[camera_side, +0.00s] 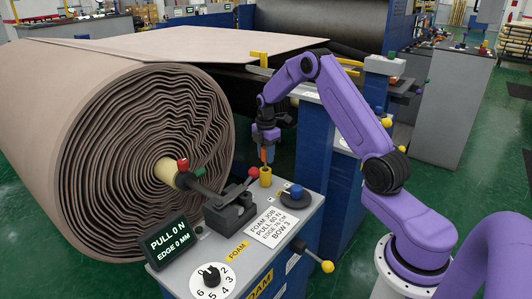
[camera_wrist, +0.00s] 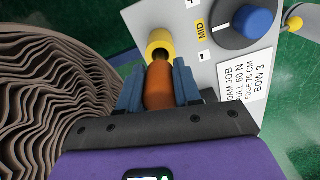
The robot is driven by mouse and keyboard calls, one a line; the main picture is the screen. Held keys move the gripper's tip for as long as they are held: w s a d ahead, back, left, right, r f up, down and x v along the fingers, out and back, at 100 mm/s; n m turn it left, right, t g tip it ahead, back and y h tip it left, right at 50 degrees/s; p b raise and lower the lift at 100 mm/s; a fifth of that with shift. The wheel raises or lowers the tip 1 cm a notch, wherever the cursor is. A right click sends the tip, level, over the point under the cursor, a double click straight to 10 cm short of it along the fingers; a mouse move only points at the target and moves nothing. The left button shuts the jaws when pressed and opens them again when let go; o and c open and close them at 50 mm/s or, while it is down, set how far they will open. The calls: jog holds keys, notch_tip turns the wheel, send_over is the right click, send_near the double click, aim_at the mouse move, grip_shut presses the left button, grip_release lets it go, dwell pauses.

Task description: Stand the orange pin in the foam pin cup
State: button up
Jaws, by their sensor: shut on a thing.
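The orange pin (camera_wrist: 159,88) is held between the blue-grey fingers of my gripper (camera_wrist: 158,82) in the wrist view. Its dark tip points at the mouth of the yellow cup (camera_wrist: 160,42). In the side view the pin (camera_side: 263,157) hangs about upright below my gripper (camera_side: 264,150), right over the yellow cup (camera_side: 265,177) on the grey console. The tip lines up with the cup's opening, but I cannot tell whether it is inside the mouth. The pin's upper end is hidden by my gripper.
A blue knob (camera_side: 293,193) and a printed job card (camera_side: 271,226) are beside the cup. A dark clamp block (camera_side: 230,209) with a red-tipped lever stands to its left. A yellow-knobbed lever (camera_side: 326,266) juts from the console's right edge.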

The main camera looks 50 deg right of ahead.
jog(key=shift+f, duration=1.9)
grip_shut()
jog(key=o, duration=1.2)
grip_release()
jog(key=shift+c, duration=0.2)
jog(key=shift+r, duration=0.1)
notch_tip(320, 180, up, 17)
jog(key=shift+r, duration=0.15)
